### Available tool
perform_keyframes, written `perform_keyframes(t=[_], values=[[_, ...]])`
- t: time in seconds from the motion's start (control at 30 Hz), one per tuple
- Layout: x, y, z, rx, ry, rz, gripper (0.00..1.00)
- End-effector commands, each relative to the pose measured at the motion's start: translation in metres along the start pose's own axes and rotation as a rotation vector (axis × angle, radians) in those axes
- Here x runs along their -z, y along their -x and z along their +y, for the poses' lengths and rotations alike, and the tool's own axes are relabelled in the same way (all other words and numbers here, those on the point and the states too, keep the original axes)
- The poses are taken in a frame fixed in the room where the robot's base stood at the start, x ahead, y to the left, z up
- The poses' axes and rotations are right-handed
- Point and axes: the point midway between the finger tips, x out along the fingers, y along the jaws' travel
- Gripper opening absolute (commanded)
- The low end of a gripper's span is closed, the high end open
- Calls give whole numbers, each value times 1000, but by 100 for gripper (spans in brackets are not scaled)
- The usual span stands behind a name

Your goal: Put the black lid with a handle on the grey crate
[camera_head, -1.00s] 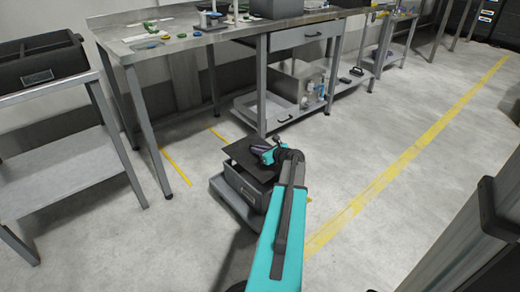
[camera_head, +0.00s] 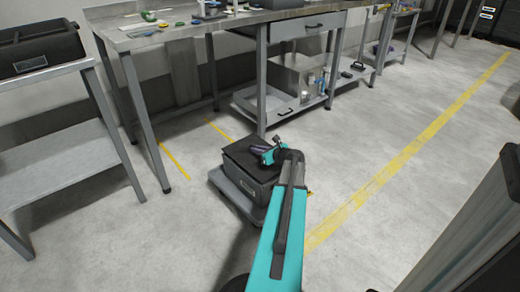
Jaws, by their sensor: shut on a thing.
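The grey crate (camera_head: 237,188) stands on a low grey platform on the floor, left of my arm. The black lid (camera_head: 243,152) lies flat over the top of the crate and looks level with its rim, with no clear gap. My gripper (camera_head: 262,151) is over the right part of the lid and is shut on its handle. The handle itself is mostly hidden by the gripper. Whether the lid is fully seated along the far and right edges cannot be told.
The low platform (camera_head: 222,185) has wheels or feet at floor level. A metal workbench (camera_head: 180,36) with small items stands behind, with a lower shelf. A side table (camera_head: 60,165) at left bears a dark box (camera_head: 38,42). Open floor lies to the right.

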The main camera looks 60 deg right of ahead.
Motion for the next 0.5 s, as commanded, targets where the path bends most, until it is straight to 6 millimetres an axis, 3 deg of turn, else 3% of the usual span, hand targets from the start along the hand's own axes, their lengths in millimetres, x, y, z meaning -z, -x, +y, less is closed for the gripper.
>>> perform_keyframes(t=[0.5], values=[[18, -8, 0, 0, -1, -1, 0]])
